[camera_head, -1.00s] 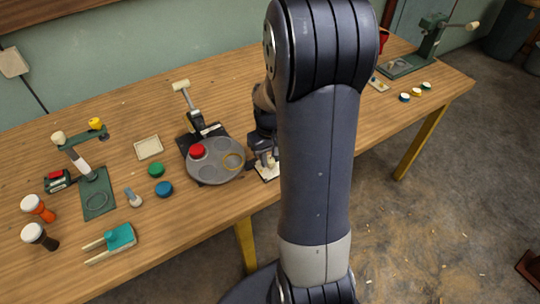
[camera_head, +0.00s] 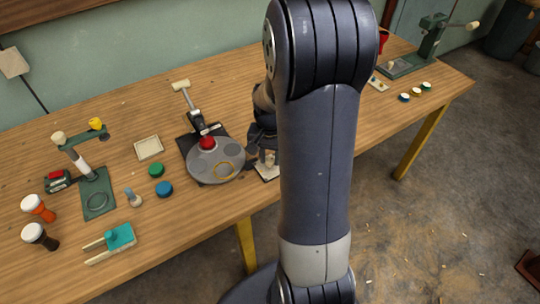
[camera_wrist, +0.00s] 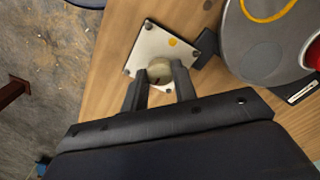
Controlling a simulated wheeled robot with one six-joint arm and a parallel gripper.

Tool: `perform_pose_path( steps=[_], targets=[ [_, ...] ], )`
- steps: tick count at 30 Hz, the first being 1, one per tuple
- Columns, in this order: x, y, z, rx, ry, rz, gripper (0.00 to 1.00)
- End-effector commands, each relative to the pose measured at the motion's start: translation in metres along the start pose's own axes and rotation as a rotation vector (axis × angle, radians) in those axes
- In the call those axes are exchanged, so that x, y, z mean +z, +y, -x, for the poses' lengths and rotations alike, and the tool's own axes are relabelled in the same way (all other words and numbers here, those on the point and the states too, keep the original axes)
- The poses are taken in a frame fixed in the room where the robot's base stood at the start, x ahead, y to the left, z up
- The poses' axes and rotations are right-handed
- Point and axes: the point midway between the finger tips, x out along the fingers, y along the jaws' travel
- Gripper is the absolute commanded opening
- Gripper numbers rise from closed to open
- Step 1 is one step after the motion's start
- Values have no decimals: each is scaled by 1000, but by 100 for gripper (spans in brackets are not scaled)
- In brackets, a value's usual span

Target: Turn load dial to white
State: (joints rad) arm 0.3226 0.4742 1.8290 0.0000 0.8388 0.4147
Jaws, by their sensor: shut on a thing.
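A pale knob (camera_wrist: 159,68) stands on a small white square plate (camera_wrist: 148,44) with one orange dot, at the table's front edge. My gripper (camera_wrist: 158,82) is shut on the knob, one finger on each side. In the head view my gripper (camera_head: 266,157) is partly hidden behind my arm, over the white plate (camera_head: 267,172). Beside the plate is a round grey turntable (camera_head: 202,172) with several round spots. A red domed piece (camera_head: 207,142) sits at its back, by the lever press, and a yellow ring (camera_head: 223,169) marks its front right.
A lever press (camera_head: 195,118) stands behind the turntable. Left are a green press (camera_head: 97,192), blue cap (camera_head: 164,189), green cap (camera_head: 156,170), beige tray (camera_head: 148,147) and teal tool (camera_head: 120,237). Small caps (camera_head: 416,92) lie at the far right. The back middle is clear.

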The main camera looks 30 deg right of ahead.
Motion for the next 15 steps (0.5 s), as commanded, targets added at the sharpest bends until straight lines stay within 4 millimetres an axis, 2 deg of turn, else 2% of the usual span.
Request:
perform_pose_path(
  steps=[15],
  targets=[
    [0,0,0,-1,2,-31,4]
  ],
)
